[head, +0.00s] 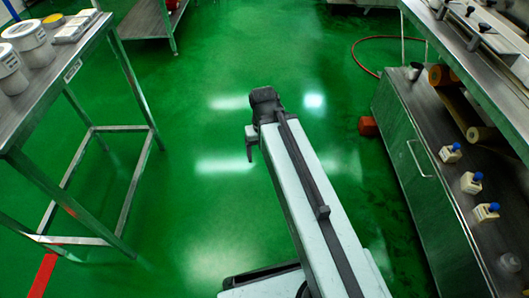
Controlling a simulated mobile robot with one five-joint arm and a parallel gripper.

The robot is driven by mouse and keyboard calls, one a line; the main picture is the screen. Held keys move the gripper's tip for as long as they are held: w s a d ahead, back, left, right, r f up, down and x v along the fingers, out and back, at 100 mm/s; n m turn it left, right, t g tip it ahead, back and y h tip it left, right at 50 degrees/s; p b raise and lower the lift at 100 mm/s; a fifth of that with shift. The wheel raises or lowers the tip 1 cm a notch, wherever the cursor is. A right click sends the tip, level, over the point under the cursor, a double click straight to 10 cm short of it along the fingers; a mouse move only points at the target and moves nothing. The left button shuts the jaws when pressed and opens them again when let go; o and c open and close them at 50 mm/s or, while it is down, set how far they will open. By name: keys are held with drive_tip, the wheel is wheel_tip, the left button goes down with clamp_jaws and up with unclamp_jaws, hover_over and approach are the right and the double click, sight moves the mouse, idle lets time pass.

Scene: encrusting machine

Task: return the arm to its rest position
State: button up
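My arm reaches forward and up the middle of the head view, over open green floor. My gripper (250,150) is at its far end, small and partly hidden by the dark wrist. One dark finger-like part points down; I cannot tell whether the gripper is open or shut. No object shows in it. It is apart from the table on the left and the steel machine on the right.
A steel table (70,62) with white tubs (28,40) stands at left. A red object (368,126) and red hose (356,52) are on the floor. The middle floor is clear.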

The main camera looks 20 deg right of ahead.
wheel_tip(320, 180, up, 36)
drive_tip(key=p, duration=3.6)
drive_tip(key=shift+r, duration=0.2)
